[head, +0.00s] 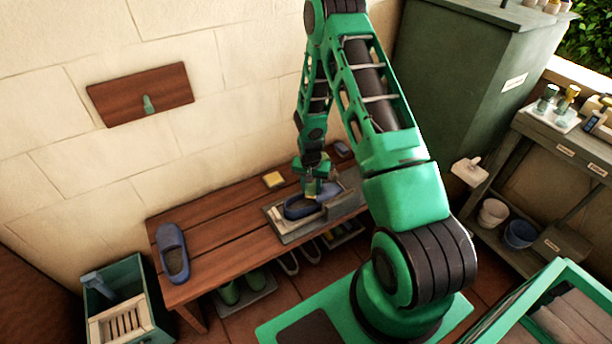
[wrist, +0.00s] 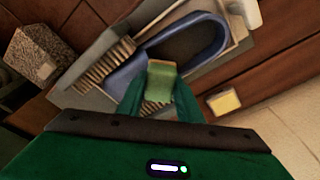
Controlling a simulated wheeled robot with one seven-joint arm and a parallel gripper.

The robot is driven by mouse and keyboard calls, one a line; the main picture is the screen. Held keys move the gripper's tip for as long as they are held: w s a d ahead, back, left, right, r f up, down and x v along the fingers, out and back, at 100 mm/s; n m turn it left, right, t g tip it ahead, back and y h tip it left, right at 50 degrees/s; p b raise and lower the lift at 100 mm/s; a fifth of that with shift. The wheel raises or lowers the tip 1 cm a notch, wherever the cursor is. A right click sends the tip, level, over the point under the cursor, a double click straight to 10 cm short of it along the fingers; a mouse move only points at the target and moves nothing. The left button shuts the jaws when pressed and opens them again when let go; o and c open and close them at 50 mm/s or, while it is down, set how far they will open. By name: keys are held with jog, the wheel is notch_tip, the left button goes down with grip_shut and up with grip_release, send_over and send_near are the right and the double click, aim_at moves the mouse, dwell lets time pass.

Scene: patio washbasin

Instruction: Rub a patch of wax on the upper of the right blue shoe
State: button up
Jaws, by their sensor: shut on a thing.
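The right blue shoe (head: 297,209) lies on a grey board (head: 279,222) on the wooden bench. In the wrist view the shoe (wrist: 124,84) lies just beyond my fingers, its dark opening facing up. My gripper (head: 318,188) is over the shoe's right part in the head view. In the wrist view my gripper (wrist: 160,92) is shut on a small yellow-green block (wrist: 162,72). Whether the block touches the shoe I cannot tell. The other blue shoe (head: 172,252) stands at the bench's left end.
A brush with brown bristles (wrist: 98,68) lies close beside the shoe. A yellow square pad (head: 273,179) sits behind the board and also shows in the wrist view (wrist: 224,101). A grey speckled block (wrist: 38,56) is nearby. The bench between the two shoes is clear.

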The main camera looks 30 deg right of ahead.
aim_at(312, 187)
jog(key=shift+r, duration=3.95)
